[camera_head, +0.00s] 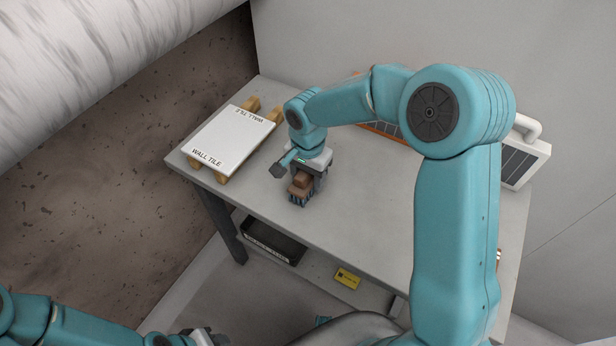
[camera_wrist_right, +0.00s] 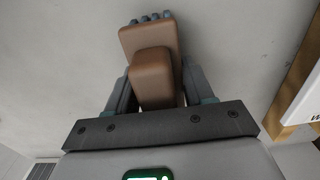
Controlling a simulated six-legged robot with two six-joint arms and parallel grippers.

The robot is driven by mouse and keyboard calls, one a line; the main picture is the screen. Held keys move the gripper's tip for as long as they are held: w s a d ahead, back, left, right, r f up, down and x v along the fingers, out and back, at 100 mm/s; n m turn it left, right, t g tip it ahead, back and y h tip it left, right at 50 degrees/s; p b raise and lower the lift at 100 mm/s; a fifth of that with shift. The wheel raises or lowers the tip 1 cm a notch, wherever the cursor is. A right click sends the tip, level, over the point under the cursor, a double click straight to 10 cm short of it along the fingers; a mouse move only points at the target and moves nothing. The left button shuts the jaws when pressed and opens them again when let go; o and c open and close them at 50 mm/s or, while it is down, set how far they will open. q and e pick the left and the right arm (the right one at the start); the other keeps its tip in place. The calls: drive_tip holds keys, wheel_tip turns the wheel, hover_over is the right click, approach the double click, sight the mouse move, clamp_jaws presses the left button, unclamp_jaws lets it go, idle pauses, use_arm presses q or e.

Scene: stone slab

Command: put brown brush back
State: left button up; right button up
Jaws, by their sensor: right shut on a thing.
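The brown brush (camera_head: 299,187) has a block-shaped body with a raised grip and blue-grey bristles. My right gripper (camera_head: 308,178) is shut on it over the grey slab table (camera_head: 370,200), right of the wall tile. In the right wrist view the brush (camera_wrist_right: 150,45) sits between the two grey fingers (camera_wrist_right: 157,92), bristles at the top of the picture. I cannot tell whether the bristles touch the table. My left gripper (camera_head: 197,338) shows only partly at the bottom edge, away from the table; its jaws are not clear.
A white wall tile (camera_head: 235,140) lies on wooden strips at the table's left end. A black tray (camera_head: 272,240) and a yellow item (camera_head: 347,278) are on the lower shelf. A white panelled object (camera_head: 523,158) stands at the back right. The middle tabletop is clear.

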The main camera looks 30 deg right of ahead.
drive_tip(key=shift+w+f, duration=0.15)
drive_tip(key=shift+f, duration=0.2)
drive_tip(key=shift+f, duration=0.15)
drive_tip(key=o, duration=1)
